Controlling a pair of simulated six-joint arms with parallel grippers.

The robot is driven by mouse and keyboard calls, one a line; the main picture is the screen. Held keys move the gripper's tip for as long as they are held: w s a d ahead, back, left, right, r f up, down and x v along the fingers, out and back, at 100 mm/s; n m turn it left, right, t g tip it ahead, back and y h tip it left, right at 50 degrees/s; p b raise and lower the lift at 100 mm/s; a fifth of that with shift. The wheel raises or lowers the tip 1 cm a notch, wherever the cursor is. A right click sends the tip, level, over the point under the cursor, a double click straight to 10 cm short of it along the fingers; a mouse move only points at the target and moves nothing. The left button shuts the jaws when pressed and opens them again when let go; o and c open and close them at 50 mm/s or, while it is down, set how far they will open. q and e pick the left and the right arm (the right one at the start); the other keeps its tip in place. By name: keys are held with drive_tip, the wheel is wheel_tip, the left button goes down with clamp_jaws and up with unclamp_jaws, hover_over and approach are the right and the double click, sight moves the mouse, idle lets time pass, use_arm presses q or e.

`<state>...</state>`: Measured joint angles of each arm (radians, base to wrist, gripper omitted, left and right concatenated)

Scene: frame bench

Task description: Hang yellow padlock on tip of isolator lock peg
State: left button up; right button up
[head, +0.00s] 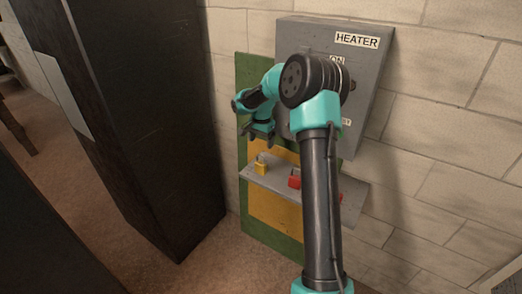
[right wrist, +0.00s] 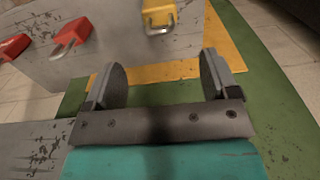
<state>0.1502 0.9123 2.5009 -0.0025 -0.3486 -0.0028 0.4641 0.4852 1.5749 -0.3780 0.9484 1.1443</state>
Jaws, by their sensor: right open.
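The yellow padlock (head: 261,169) sits at the left end of a grey shelf. In the right wrist view the yellow padlock (right wrist: 159,14) is at the top, beyond the fingertips, with its metal shackle toward the gripper. My right gripper (head: 260,138) is above the padlock in the head view, apart from it. In the right wrist view its two fingers (right wrist: 163,75) are wide apart with nothing between them. The grey isolator box (head: 375,75) labelled HEATER is on the wall; my arm covers its middle, so the lock peg is hidden. My left gripper is not in view.
Red padlocks (head: 294,179) (right wrist: 70,38) sit on the grey shelf (head: 275,183) to the right of the yellow one. A green board with a yellow panel (head: 270,213) is behind and below the shelf. A dark cabinet (head: 150,100) stands at left.

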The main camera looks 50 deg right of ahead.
drive_tip(key=shift+r, duration=0.8)
drive_tip(key=s+a+f+n+y, duration=0.1)
drive_tip(key=a+f+n+y, duration=0.4)
drive_tip(key=a+f, duration=1.55)
drive_tip(key=s+a+f+n, duration=0.4)
drive_tip(key=s+a+f, duration=0.1)
drive_tip(key=s+a, duration=0.4)
drive_tip(key=s+a+f+n+h, duration=0.1)
drive_tip(key=s+a+f+n, duration=0.3)
drive_tip(key=s+a, duration=0.4)
drive_tip(key=shift+s+a+f+n+t, duration=0.35)
drive_tip(key=shift+a+n, duration=0.35)
drive_tip(key=shift+a, duration=0.25)
drive_tip(key=shift+o, duration=0.5)
